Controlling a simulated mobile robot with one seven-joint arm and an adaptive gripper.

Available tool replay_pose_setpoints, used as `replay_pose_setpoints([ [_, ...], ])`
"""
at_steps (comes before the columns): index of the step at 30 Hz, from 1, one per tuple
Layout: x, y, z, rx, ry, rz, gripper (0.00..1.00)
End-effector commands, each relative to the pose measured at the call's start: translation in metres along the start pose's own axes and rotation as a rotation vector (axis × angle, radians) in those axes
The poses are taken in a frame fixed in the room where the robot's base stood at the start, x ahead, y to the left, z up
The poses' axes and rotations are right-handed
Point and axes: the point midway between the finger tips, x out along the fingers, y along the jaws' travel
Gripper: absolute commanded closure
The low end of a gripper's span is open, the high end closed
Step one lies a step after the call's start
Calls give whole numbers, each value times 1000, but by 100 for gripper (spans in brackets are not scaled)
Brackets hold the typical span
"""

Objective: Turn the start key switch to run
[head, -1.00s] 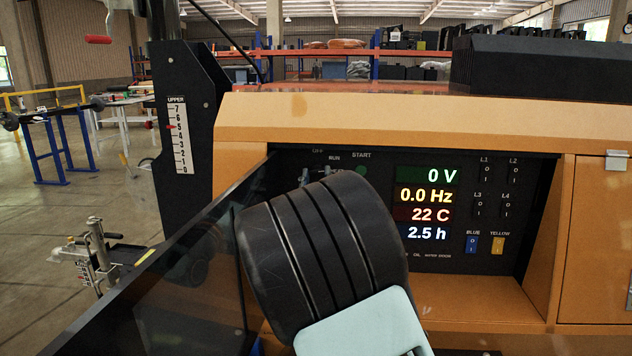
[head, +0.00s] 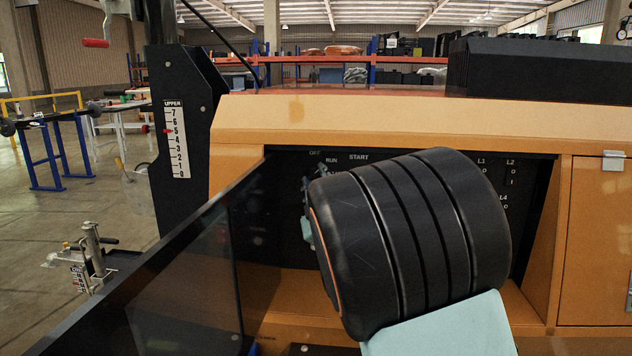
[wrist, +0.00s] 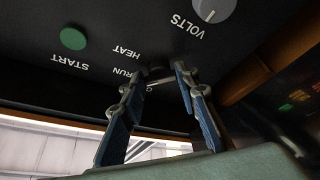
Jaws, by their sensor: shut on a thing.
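The start key switch (wrist: 159,73) is on the black control panel (wrist: 105,20), between my fingertips and mostly hidden by them. My gripper (wrist: 158,80) is shut on it, with one blue-grey finger on each side. The OFF, RUN and HEAT labels surround the switch; RUN and HEAT read upside down in the wrist view, and OFF is partly covered. The key's exact pointing is hidden. In the head view my gripper (head: 309,195) shows only partly, at the panel's left end below RUN, left of my black wrist link.
The green START button (wrist: 73,38) and grey VOLTS knob (wrist: 211,8) are near the fingers. An open dark door (head: 180,275) stands left of the panel recess. The orange housing (head: 400,125) overhangs it. My wrist hides the displays.

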Motion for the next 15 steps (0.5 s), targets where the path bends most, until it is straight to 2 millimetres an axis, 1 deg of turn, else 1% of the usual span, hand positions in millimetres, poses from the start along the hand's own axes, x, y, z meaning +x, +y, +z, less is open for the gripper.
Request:
replay_pose_setpoints([
  [13,0,0,0,-10,-1,-5,96],
  [14,0,0,0,-10,-1,-5,69],
  [15,0,0,0,-10,-1,-5,65],
])
